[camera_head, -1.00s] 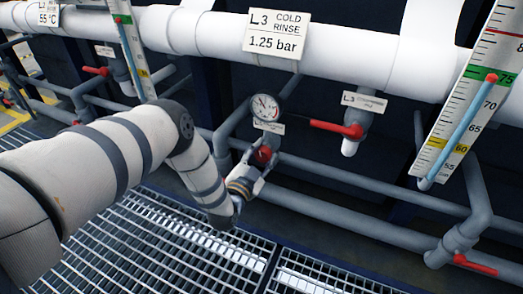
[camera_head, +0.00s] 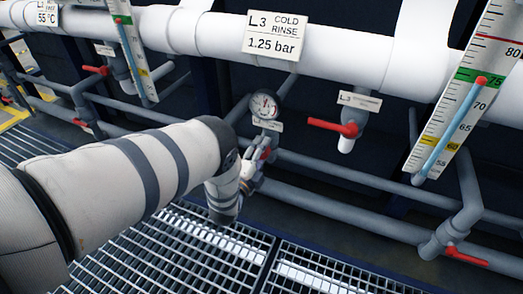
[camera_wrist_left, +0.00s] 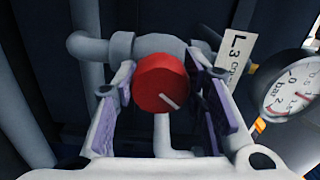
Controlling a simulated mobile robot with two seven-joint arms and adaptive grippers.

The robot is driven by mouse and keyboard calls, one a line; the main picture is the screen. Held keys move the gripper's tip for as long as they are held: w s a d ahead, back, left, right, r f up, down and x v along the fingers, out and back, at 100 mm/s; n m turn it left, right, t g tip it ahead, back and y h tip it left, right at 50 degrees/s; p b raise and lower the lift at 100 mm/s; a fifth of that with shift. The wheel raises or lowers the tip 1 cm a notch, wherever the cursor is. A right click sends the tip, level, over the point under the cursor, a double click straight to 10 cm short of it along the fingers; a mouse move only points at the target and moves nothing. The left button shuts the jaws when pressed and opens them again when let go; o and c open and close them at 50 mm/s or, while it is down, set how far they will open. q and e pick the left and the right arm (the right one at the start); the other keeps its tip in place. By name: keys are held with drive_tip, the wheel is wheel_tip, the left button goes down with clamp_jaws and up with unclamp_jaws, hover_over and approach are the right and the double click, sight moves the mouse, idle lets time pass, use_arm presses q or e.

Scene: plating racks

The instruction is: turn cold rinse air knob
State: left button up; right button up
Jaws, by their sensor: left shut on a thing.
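The red round knob (camera_wrist_left: 162,82) sits on a grey pipe below the pressure gauge, with a white line on its face pointing to the lower right. In the head view only a small part of the knob (camera_head: 265,154) shows beside my gripper. My left gripper (camera_wrist_left: 165,100) is shut on the knob, with one purple-padded finger on each side. In the head view the gripper (camera_head: 256,166) is partly hidden by my wrist. The pressure gauge (camera_head: 265,104) is just above the knob; it also shows in the wrist view (camera_wrist_left: 291,86). My right gripper is not in view.
A sign (camera_head: 276,37) reading L3 cold rinse 1.25 bar hangs on the white pipe (camera_head: 350,50). A red lever valve (camera_head: 335,126) is right of the gauge. A thermometer scale (camera_head: 455,100) stands further right. Metal grating (camera_head: 180,255) covers the floor.

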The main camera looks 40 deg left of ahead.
use_arm(q)
drive_tip(key=shift+a+m, duration=0.1)
drive_tip(key=shift+m, duration=0.6)
drive_tip(key=o, duration=1.2)
drive_tip(key=shift+s, duration=0.1)
drive_tip(key=shift+c, duration=0.2)
drive_tip(key=v, duration=1.2)
